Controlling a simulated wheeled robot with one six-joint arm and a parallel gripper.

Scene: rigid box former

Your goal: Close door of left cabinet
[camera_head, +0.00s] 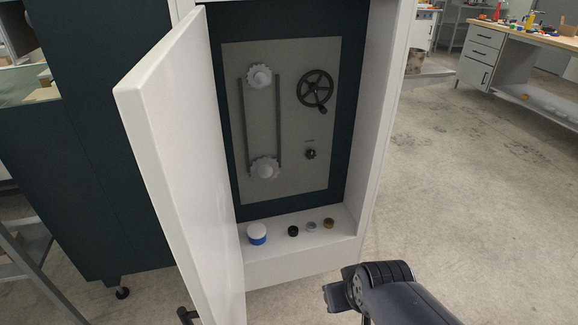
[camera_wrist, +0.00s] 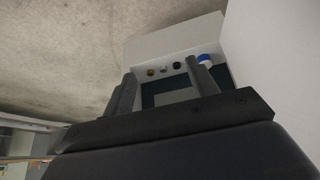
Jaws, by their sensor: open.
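The white cabinet door (camera_head: 178,150) stands wide open, hinged on the left side of the cabinet opening and swung out toward me. The white cabinet (camera_head: 377,110) has a dark interior with a grey panel (camera_head: 285,120) carrying two toothed wheels, a handwheel and a small knob. My gripper (camera_head: 340,293) is low and in front of the cabinet, right of the door and apart from it. In the wrist view its fingers (camera_wrist: 162,72) are spread with nothing between them. A large white surface at the right of that view looks like the door (camera_wrist: 272,60).
A blue-and-white container (camera_head: 257,235) and several small round parts (camera_head: 311,227) sit on the cabinet's bottom ledge. A dark green machine body (camera_head: 95,170) stands left, behind the door. A workbench (camera_head: 500,50) is far right; the concrete floor (camera_head: 480,190) between is clear.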

